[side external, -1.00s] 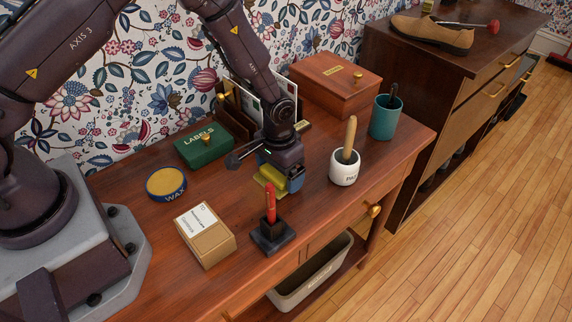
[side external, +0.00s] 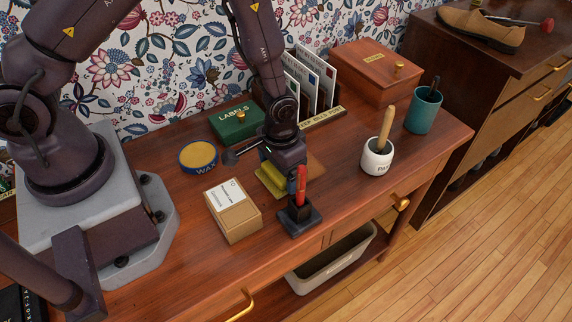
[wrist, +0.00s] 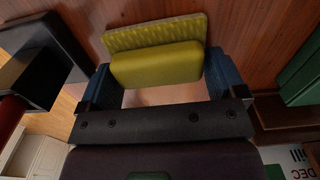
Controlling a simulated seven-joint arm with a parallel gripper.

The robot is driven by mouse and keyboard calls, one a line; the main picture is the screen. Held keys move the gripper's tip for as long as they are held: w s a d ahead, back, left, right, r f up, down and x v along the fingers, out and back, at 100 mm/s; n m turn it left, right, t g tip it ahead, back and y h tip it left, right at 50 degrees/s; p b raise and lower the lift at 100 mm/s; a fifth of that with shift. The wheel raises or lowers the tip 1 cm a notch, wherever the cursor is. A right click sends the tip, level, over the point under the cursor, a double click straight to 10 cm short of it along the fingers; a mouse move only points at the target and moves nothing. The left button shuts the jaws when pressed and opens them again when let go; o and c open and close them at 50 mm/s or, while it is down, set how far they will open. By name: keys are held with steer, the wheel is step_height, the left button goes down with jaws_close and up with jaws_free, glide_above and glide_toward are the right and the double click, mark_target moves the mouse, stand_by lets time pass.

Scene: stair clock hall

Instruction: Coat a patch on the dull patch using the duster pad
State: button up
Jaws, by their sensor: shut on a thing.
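My gripper (side external: 284,174) is shut on the yellow duster pad (side external: 268,184), low over the wooden desk top. In the wrist view the pad (wrist: 156,64) sits between the blue fingers, its textured face beyond the smooth handle part. I cannot tell if the pad touches the desk. A paler brown area, likely the dull patch (side external: 316,167), shows just right of my gripper; the rest of it is hidden behind the gripper. A pale area also shows between the fingers in the wrist view (wrist: 165,96).
A black stand (side external: 300,220) with a red pen is close in front of my gripper. A cardboard box (side external: 233,213), wax tin (side external: 198,156) and green labels box (side external: 236,121) lie left and behind. A letter rack (side external: 318,85) stands behind; a white pot (side external: 376,159) is right.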

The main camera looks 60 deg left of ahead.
mark_target(322, 157)
steer(key=shift+w, duration=5.35)
step_height(322, 157, up, 8)
steer(key=shift+s, duration=0.1)
